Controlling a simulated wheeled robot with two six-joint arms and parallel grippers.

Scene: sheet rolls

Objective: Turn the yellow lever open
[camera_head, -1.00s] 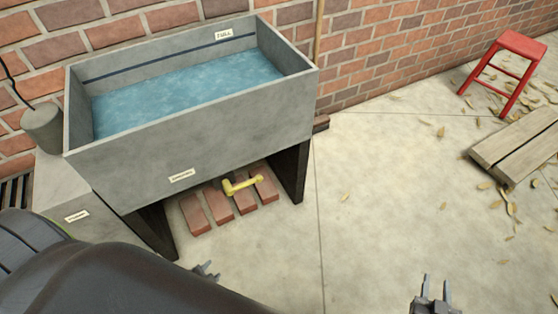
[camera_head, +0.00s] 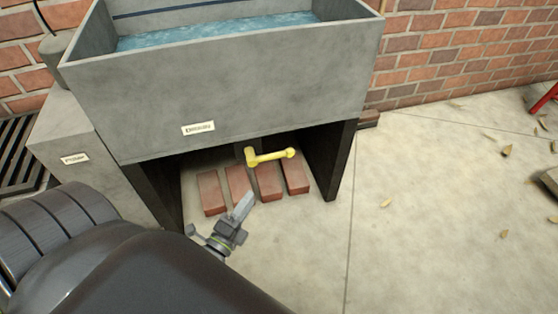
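The yellow lever (camera_head: 271,157) sticks out from a dark fitting under the front of the grey water trough (camera_head: 230,98). Its handle points right, nearly level, with a round knob at the end. My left gripper (camera_head: 219,216) is below and left of the lever, in front of the bricks. Its two fingers are spread apart with nothing between them, and it does not touch the lever. My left arm covers the lower left of the view. My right gripper is out of view.
Several red bricks (camera_head: 240,186) lie on the ground under the trough, between its dark legs (camera_head: 331,160). A grey block with a label (camera_head: 85,150) stands at the left by a floor grate (camera_head: 20,150). The paved floor (camera_head: 420,240) to the right is mostly clear, with scattered leaves.

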